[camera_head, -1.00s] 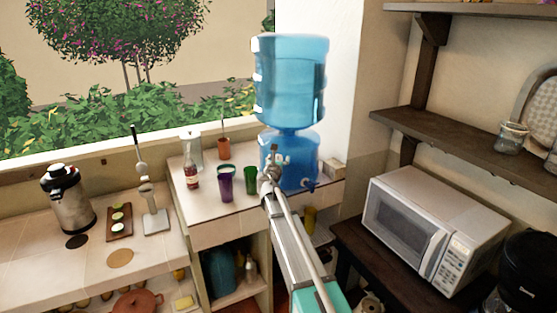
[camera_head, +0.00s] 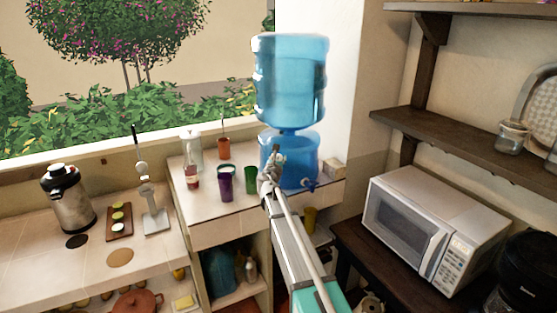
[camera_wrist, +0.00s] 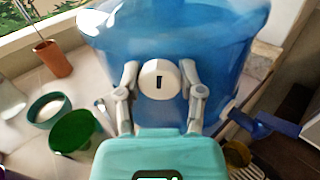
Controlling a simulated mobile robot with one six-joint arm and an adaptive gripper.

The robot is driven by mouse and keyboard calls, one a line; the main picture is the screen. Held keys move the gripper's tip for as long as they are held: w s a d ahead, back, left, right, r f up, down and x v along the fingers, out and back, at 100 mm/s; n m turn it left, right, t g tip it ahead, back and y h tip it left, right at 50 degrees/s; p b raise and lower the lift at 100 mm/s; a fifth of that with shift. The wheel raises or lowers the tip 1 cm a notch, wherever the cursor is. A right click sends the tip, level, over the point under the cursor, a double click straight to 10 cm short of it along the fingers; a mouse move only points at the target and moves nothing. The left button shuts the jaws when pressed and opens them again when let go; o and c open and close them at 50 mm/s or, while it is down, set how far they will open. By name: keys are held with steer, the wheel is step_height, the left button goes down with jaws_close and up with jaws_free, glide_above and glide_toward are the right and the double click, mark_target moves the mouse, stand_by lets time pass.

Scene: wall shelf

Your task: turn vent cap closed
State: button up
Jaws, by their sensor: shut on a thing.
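The vent cap (camera_wrist: 158,79) is a round white knob with a dark upright slot, on the front of the blue water dispenser (camera_wrist: 180,28). My gripper (camera_wrist: 161,84) has one finger on each side of the cap and is shut on it. In the head view my gripper (camera_head: 272,165) is at the front of the dispenser's lower blue tank (camera_head: 304,165), and it hides the cap there. A large blue bottle (camera_head: 290,85) stands upside down on top of that tank.
A blue tap (camera_head: 309,184) sticks out at the tank's lower right. Green (camera_head: 251,180) and purple (camera_head: 226,184) cups and a red-labelled bottle (camera_head: 191,174) stand left of my gripper. A white microwave (camera_head: 435,230) stands to the right.

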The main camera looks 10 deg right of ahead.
steer(key=m, duration=0.4)
steer(key=shift+d+b, duration=0.1)
steer(key=shift+b, duration=0.3)
steer(key=m+h, duration=0.1)
steer(key=m, duration=0.3)
steer(key=shift+f+m+t+b, duration=0.1)
steer(key=shift+m+t+b, duration=0.2)
steer(key=shift+b, duration=0.05)
steer(key=m, duration=0.4)
steer(key=shift+h, duration=0.3)
steer(key=shift+m+b, duration=0.3)
steer(key=shift+m, duration=1.9)
steer(key=shift+f+h, duration=0.1)
steer(key=shift+h, duration=0.3)
steer(key=o, duration=1.2)
steer(key=shift+n, duration=0.3)
